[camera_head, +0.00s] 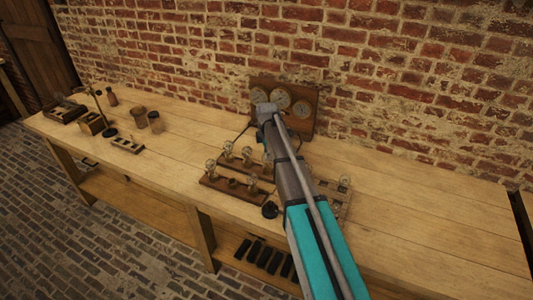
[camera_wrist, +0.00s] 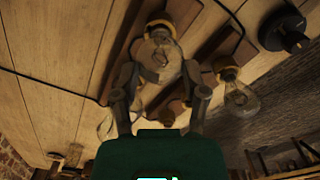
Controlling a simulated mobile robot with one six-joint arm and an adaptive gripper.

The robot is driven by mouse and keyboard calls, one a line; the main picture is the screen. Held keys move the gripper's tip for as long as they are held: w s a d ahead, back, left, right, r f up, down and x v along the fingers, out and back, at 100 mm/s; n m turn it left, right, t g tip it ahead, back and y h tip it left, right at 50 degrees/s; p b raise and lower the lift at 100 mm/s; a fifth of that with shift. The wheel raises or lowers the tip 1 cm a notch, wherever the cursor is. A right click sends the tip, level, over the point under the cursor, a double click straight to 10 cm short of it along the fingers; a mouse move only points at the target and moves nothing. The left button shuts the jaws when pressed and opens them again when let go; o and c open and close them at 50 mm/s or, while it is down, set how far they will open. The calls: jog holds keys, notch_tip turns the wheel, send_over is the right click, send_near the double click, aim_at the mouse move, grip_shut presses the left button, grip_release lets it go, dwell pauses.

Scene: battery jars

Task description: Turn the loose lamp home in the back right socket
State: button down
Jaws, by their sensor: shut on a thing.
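In the wrist view my gripper (camera_wrist: 158,76) has its two fingers on either side of a clear glass lamp (camera_wrist: 160,50) and is shut on it. The lamp's base meets a brass-coloured collar on a dark wooden strip. I cannot tell how deep its thread sits. A second clear lamp (camera_wrist: 241,98) stands in a brass collar to the right, apart from my fingers. In the head view my arm hides the gripper and the held lamp. Wooden lamp boards (camera_head: 236,193) with several lamps, such as one lamp (camera_head: 210,167), show left of the arm.
A wooden panel with round dials (camera_head: 301,109) stands against the brick wall. A black round piece (camera_head: 270,210) sits beside the boards; another lamp (camera_head: 345,182) is right of the arm. Jars (camera_head: 139,117) and small boxes are at the left. The bench's right side is clear.

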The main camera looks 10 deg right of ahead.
jog(key=shift+s+m, duration=0.1)
jog(key=shift+m, duration=3.2)
jog(key=m, duration=0.2)
jog(key=shift+m, duration=0.3)
jog(key=shift+a+m, duration=0.1)
jog(key=shift+m, duration=1.7)
jog(key=shift+m, duration=0.3)
jog(key=shift+m, duration=2.5)
